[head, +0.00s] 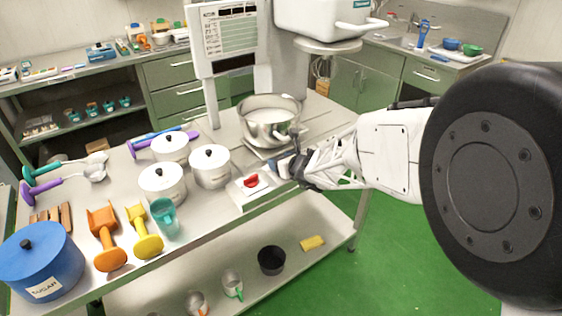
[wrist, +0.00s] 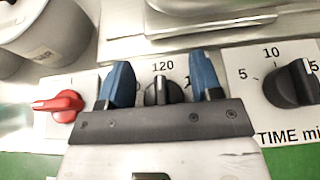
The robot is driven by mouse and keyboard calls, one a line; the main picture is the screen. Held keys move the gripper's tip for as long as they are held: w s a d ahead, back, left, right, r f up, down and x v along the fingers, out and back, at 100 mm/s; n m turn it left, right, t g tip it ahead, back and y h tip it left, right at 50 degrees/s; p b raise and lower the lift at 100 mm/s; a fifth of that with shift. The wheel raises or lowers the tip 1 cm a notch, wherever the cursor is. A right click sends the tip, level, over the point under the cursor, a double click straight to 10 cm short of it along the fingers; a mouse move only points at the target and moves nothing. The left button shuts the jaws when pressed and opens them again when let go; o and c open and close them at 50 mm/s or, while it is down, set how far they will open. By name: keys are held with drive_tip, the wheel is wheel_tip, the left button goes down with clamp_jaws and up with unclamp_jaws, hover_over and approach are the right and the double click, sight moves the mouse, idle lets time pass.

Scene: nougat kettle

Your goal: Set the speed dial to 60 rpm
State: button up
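The black speed dial (wrist: 163,92) sits on the front panel below the printed 120 in the wrist view. Its pale pointer line appears to point up, roughly towards the 120. Most of its scale is hidden by my fingers. My gripper (wrist: 161,66) is open, with one blue finger on each side of the dial and visible gaps between fingers and knob. In the head view my gripper (head: 287,171) is at the front edge of the bench, below the kettle (head: 269,130), and hides the dial.
A red switch (wrist: 60,106) is left of the dial; it also shows in the head view (head: 251,181). A black time dial (wrist: 291,86) is close on the right. White lidded pots (head: 210,167) stand left of the panel. Green floor lies in front.

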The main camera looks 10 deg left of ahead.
drive_tip(key=c, duration=0.7)
drive_tip(key=shift+n+g+y, duration=0.5)
drive_tip(key=shift+n, duration=0.1)
drive_tip(key=shift+s+a+n+g+y, duration=0.15)
drive_tip(key=shift+n+g+y, duration=0.45)
drive_tip(key=shift+n+g, duration=0.6)
drive_tip(key=shift+s+n+g+y, duration=0.1)
drive_tip(key=shift+n+g+y, duration=0.5)
drive_tip(key=shift+n+g, duration=0.55)
drive_tip(key=shift+s+n+g, duration=0.2)
drive_tip(key=shift+n+g, duration=1.35)
drive_tip(key=shift+g, duration=0.3)
drive_tip(key=shift+s+n+g, duration=0.2)
drive_tip(key=shift+n+g, duration=1.3)
drive_tip(key=shift+g, duration=0.3)
drive_tip(key=o, duration=0.9)
